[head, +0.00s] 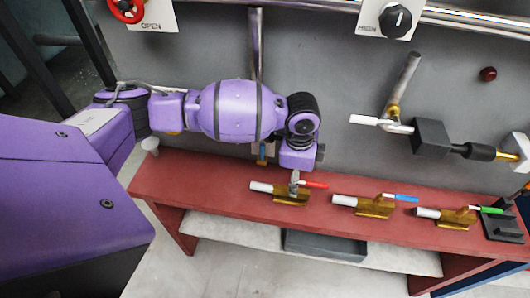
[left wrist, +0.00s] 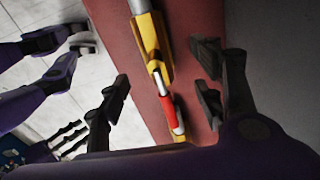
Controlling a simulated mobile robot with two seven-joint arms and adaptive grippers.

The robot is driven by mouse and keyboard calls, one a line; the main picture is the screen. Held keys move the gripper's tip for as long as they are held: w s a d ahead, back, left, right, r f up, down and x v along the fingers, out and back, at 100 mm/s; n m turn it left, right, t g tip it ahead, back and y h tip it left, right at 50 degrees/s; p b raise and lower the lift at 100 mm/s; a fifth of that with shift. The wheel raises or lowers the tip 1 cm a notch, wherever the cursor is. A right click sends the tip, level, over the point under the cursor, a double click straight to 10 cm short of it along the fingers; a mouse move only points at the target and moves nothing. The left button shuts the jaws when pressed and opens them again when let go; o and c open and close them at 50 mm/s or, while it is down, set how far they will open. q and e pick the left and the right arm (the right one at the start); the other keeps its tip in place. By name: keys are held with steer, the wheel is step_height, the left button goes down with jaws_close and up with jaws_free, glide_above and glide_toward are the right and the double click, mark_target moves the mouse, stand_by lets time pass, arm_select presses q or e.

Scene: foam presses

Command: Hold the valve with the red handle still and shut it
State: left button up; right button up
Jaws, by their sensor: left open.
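The valve with the red handle (head: 313,184) has a brass body (head: 291,199) and a white pipe end, and lies on the red bench (head: 225,187). Its handle points right, roughly along the body. My left gripper (head: 294,182) is right above this valve, and its fingers are small and partly hidden in the head view. In the left wrist view, the left gripper (left wrist: 165,88) is open, with its fingers apart on either side of the valve. The red handle (left wrist: 167,111) and brass body (left wrist: 155,44) show between them, with no visible contact.
Valves with a blue handle (head: 406,198) and a green handle (head: 491,210) lie to the right on the bench. A black stand (head: 501,226) is at its right end. A white-handled valve (head: 365,120) is on a wall pipe. A dark tray (head: 325,246) is under the bench.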

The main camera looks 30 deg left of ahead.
mark_target(288, 188)
arm_select(q)
steer(key=shift+s+a+r, duration=0.25)
steer(key=shift+a, duration=0.3)
steer(key=shift+s+a+r, duration=0.2)
steer(key=shift+a, duration=0.3)
steer(key=shift+a+n+g+y, duration=0.1)
steer(key=shift+n+g+y, duration=0.2)
steer(key=shift+w+d+f, duration=0.1)
steer(key=shift+d+f, duration=0.1)
steer(key=shift+f, duration=0.4)
steer(key=shift+w+d+f, duration=0.1)
steer(key=shift+d+f, duration=0.1)
steer(key=shift+f, duration=0.35)
step_height(288, 188, down, 4)
steer(key=shift+s+a+f, duration=0.1)
steer(key=shift+a+f, duration=0.05)
steer(key=shift+f, duration=0.6)
arm_select(e)
steer(key=shift+s+d+f+m, duration=0.2)
steer(key=shift+s+d+m, duration=0.15)
steer(key=shift+d, duration=0.25)
arm_select(q)
jaws_close()
